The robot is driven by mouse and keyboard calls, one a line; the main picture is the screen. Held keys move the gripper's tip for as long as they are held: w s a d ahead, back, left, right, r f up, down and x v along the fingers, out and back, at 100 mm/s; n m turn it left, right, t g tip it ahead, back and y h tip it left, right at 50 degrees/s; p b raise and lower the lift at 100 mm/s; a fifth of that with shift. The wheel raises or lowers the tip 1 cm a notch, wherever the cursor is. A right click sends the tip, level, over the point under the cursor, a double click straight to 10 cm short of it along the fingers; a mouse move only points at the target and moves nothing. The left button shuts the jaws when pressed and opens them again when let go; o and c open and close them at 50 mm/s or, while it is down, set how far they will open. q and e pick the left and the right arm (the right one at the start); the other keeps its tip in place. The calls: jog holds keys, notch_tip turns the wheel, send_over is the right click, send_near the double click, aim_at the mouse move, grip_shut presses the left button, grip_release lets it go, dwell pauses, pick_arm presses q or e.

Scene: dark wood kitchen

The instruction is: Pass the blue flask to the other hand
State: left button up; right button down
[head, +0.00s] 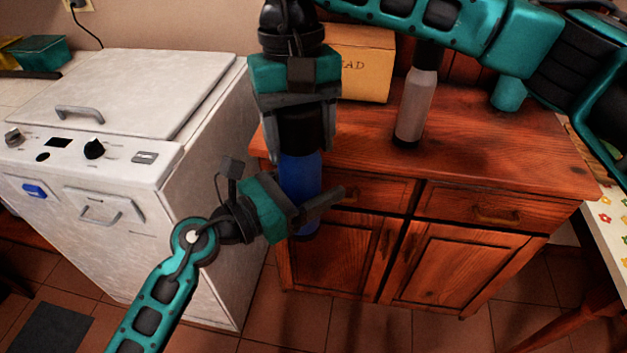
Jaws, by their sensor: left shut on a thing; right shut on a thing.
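The blue flask (299,177) is upright in the air, in front of the wooden cabinet. It has a dark upper part and a blue body. My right gripper (298,118) comes from above and is shut on the dark upper part. My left gripper (318,212), the lower one, reaches in from the left and is shut on the blue body near its lower end. The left fingers cover part of the blue body, and the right fingers cover part of the dark top.
On the wooden cabinet (495,150) stand a grey bottle with a dark cap (415,105) and a tan box (362,65). A white stove (130,110) is at left. A table with a flowered cloth (610,215) is at the right edge.

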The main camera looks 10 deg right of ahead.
pick_arm(q)
jog(key=shift+s+d, duration=0.1)
jog(key=shift+d, duration=0.05)
jog(key=shift+c, duration=1.4)
pick_arm(e)
jog(key=shift+w, duration=0.1)
pick_arm(q)
jog(key=shift+r, duration=0.15)
jog(key=shift+c, duration=0.7)
pick_arm(e)
jog(key=c, duration=0.7)
grip_release()
jog(key=o, duration=0.5)
jog(key=shift+o, duration=0.2)
jog(key=shift+r, duration=0.1)
